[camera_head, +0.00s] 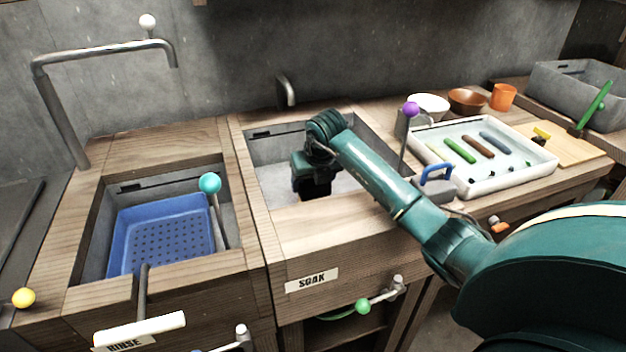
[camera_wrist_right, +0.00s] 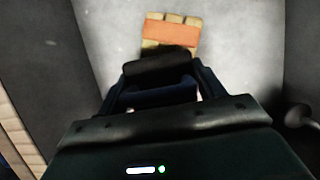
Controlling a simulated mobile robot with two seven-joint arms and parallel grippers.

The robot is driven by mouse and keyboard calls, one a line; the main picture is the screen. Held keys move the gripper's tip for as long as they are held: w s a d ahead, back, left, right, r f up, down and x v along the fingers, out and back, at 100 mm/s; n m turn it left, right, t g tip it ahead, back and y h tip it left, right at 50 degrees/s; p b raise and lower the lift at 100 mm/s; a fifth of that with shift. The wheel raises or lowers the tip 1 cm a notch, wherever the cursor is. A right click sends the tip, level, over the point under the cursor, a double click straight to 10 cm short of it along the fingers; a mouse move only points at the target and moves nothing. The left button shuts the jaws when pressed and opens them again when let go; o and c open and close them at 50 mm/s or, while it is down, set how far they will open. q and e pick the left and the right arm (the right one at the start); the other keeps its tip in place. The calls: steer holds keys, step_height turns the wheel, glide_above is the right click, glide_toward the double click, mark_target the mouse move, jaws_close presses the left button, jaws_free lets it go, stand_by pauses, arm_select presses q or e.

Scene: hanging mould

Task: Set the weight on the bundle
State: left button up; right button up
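The bundle (camera_wrist_right: 172,30) shows in the right wrist view as tan pieces with an orange band, lying on the grey basin floor. My right gripper (camera_head: 312,188) points down into the soak basin (camera_head: 265,155). In the wrist view its dark fingers (camera_wrist_right: 160,85) cover the bundle's near edge; contact and finger opening cannot be told. My left gripper is out of view.
The rinse basin with a blue perforated basket (camera_head: 165,235) and a tap (camera_head: 60,105) is at left. The white tray (camera_head: 520,180) with coloured sticks, bowls (camera_head: 466,101) and an orange cup (camera_head: 503,97) are at right. A purple-knobbed lever (camera_head: 410,110) stands near my arm.

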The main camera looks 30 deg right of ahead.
steer(key=o, duration=0.5)
steer(key=shift+c, duration=0.2)
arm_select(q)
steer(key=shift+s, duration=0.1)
arm_select(e)
steer(key=shift+r, duration=0.25)
arm_select(q)
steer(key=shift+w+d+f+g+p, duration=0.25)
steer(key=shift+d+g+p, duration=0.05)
steer(key=shift+p, duration=0.5)
arm_select(e)
steer(key=v, duration=1.1)
steer(key=shift+s+r, duration=0.2)
steer(key=shift+r, duration=0.15)
steer(key=shift+a, duration=0.1)
